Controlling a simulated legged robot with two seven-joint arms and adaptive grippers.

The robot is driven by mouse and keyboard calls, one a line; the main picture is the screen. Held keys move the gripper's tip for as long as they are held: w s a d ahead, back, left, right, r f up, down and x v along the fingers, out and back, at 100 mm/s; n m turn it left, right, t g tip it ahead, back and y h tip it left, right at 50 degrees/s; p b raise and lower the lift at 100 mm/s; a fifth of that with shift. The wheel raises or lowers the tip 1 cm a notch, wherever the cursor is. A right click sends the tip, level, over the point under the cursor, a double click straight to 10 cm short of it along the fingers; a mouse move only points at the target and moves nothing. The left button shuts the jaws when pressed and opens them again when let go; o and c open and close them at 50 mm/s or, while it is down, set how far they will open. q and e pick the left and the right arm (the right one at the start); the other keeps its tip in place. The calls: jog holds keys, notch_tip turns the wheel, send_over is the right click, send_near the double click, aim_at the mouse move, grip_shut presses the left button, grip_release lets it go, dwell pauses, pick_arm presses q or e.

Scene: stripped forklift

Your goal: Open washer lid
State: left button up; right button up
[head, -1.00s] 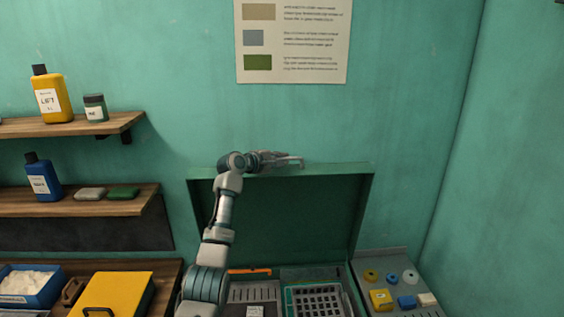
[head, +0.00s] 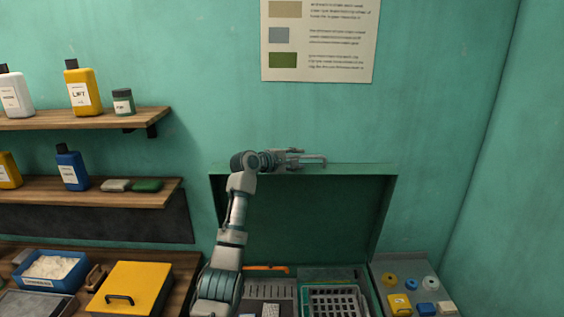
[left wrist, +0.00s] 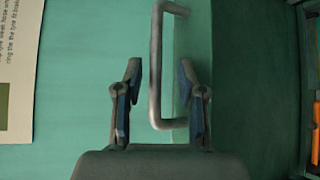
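The washer's green lid (head: 315,222) stands raised, close to upright, at the back of the washer in the head view. Its metal handle (left wrist: 155,70) is a pale bar on the lid's edge. My left gripper (head: 302,158) is at the lid's top edge. In the left wrist view its two fingers (left wrist: 160,95) are spread, with the handle bar between them in the picture and a gap on both sides. The washer's inside shows below the lid, with a pale grid basket (head: 333,300). My right gripper is not in view.
A grey side tray (head: 412,285) with small coloured parts is right of the washer. Left are a yellow box (head: 130,288), a blue bin (head: 50,270) and wall shelves (head: 80,191) with bottles. A poster (head: 320,40) hangs above. The wall right of the lid is clear.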

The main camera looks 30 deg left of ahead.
pick_arm(q)
jog(key=v, duration=0.8)
jog(key=shift+s+a, duration=0.35)
jog(key=shift+d, duration=0.1)
